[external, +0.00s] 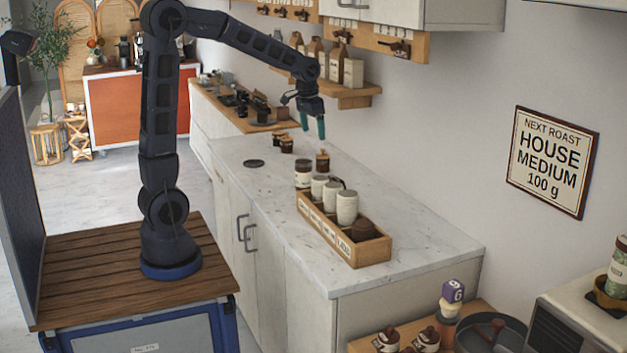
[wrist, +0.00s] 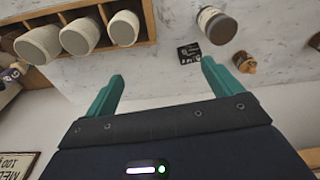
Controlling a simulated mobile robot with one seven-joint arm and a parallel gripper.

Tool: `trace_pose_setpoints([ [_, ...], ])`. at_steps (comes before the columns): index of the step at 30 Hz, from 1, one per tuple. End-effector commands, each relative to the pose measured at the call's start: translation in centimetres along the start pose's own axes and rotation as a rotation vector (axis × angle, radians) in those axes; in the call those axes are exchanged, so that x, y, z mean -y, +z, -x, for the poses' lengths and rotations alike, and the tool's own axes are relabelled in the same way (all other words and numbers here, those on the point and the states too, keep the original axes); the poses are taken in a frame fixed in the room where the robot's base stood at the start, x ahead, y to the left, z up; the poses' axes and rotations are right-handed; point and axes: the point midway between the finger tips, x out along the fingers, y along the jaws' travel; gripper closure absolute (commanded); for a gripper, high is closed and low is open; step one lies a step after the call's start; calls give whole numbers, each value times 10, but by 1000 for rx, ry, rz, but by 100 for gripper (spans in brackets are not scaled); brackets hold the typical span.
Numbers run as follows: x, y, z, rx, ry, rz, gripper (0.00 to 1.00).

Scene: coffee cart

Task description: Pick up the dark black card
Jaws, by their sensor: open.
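The dark black card (wrist: 189,53) lies on the white marble counter in the wrist view, with small pale marks on its face. It sits between the wooden tray of cups and a labelled jar. My gripper (wrist: 162,70) is open, its two teal fingers apart with nothing between them. The card appears ahead of the fingertips, nearer the right finger. In the external view my gripper (external: 311,128) hangs above the counter's far part, fingers pointing down and clear of the surface. There the card cannot be clearly made out; the cups and jar may hide much of it.
A wooden tray (external: 372,253) holds several pale cups. A labelled jar (wrist: 216,25) and a small amber jar (wrist: 243,62) stand close to the card. The wall with a sign (external: 548,160) borders the counter (external: 420,240). A dark disc (external: 254,163) lies on the counter's left.

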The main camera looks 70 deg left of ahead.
Motion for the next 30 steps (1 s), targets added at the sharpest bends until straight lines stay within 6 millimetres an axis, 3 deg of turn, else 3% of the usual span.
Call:
trace_pose_setpoints([
  [6, 24, -47, -45, 50, -1, 23, 9],
  [15, 60, -100, -116, 111, 1, 49, 9],
  [21, 77, -120, -152, 138, 3, 62, 9],
  [30, 82, -124, -173, 147, 3, 65, 9],
])
